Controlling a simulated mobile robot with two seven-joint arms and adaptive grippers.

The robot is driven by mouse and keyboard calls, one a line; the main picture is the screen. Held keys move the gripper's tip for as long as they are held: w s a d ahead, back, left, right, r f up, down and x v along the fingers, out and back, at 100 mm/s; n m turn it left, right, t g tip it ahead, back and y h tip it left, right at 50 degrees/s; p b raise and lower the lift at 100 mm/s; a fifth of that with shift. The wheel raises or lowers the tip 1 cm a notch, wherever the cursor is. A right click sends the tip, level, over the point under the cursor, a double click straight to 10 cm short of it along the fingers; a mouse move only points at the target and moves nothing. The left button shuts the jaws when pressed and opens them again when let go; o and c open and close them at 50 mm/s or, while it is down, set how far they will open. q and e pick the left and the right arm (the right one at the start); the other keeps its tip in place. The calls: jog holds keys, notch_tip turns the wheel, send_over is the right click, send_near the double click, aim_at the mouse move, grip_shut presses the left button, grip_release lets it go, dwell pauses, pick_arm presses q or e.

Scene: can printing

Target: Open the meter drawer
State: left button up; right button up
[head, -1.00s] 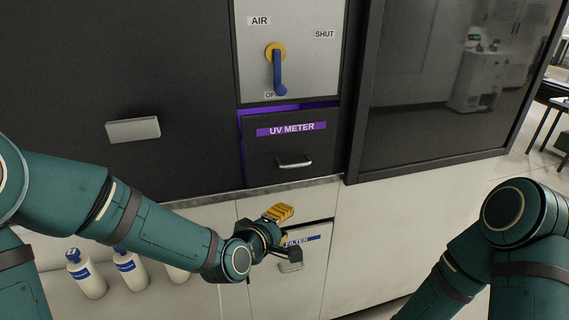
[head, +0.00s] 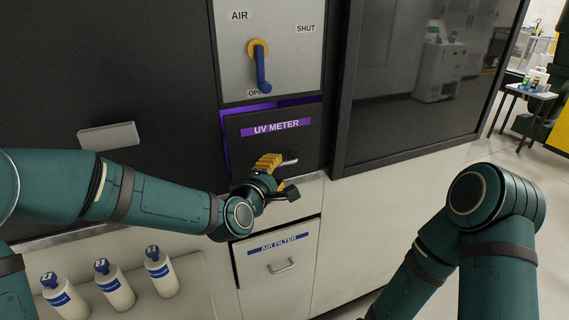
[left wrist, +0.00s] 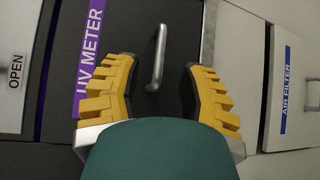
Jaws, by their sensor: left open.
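The meter drawer (head: 270,140) is a dark front with a purple "UV METER" label and a silver bar handle (head: 289,160). It looks shut, with a purple glow along its top and left edges. My left gripper (head: 281,176) is open and empty in front of the drawer's lower part, close to the handle. In the left wrist view, the handle (left wrist: 156,58) stands between and just beyond the two yellow-padded fingers (left wrist: 160,85), apart from both. My right arm shows at the right, but its gripper is out of view.
The air filter drawer (head: 278,267) lies below. The air lever (head: 262,68) is on the grey panel above. Several white bottles (head: 115,287) stand at lower left.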

aim_at(283, 164)
pick_arm(q)
jog(key=x, duration=0.6)
jog(key=shift+s+r, duration=0.1)
grip_shut()
